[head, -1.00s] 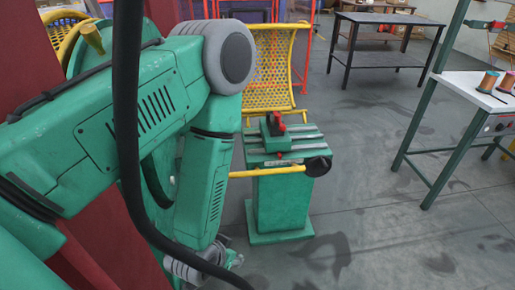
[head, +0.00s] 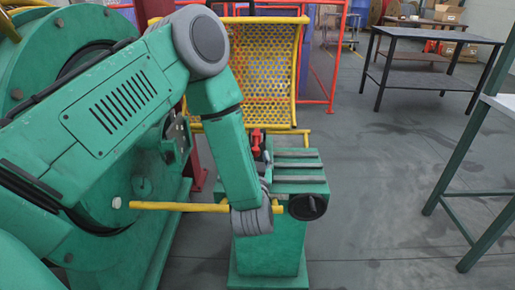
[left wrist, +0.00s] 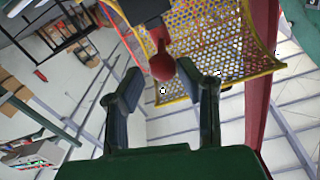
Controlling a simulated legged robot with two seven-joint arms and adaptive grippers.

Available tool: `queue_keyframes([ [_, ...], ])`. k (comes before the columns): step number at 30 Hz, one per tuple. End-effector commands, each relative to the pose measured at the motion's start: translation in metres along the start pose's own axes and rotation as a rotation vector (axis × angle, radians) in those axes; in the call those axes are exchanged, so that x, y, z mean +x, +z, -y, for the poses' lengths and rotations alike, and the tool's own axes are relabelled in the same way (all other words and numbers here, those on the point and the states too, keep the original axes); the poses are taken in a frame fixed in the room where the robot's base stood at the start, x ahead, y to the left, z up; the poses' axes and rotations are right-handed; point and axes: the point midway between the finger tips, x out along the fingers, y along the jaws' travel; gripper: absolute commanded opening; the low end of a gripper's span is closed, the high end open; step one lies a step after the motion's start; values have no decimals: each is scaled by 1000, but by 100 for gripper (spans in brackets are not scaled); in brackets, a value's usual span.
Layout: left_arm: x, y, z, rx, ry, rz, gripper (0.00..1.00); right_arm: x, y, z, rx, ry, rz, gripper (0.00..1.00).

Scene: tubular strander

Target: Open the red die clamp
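The red die clamp (head: 257,140) stands upright at the back of a green pedestal (head: 300,187) with grey rails on top, in the head view. In the left wrist view its red rounded handle (left wrist: 162,66) hangs from a dark block, at the top middle. My left gripper (left wrist: 158,80) is open, its two dark fingers spread to either side of the handle's end. I cannot tell whether they touch it. In the head view my left wrist is in front of the pedestal and my forearm hides most of the gripper. My right gripper is not in view.
A yellow bar (head: 180,206) crosses in front of the pedestal. A yellow perforated guard (head: 265,75) stands behind it. A large green machine (head: 150,240) is at the left. A dark table (head: 440,35) stands at the back right. The floor right of the pedestal is clear.

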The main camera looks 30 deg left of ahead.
Motion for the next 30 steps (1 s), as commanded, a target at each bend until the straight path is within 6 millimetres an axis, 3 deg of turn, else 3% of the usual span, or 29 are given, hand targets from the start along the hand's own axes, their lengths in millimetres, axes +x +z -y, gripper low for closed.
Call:
queue_keyframes([
  [3,25,2,1,-3,-3,-1,31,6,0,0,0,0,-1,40],
  [9,49,1,0,-1,-1,1,31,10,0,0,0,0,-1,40],
  [21,57,0,0,0,1,1,31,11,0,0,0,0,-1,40],
  [22,57,0,0,0,1,1,24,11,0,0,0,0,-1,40],
  [24,57,1,0,0,1,1,0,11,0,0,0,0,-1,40],
  [30,57,1,0,0,1,2,0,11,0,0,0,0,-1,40],
])
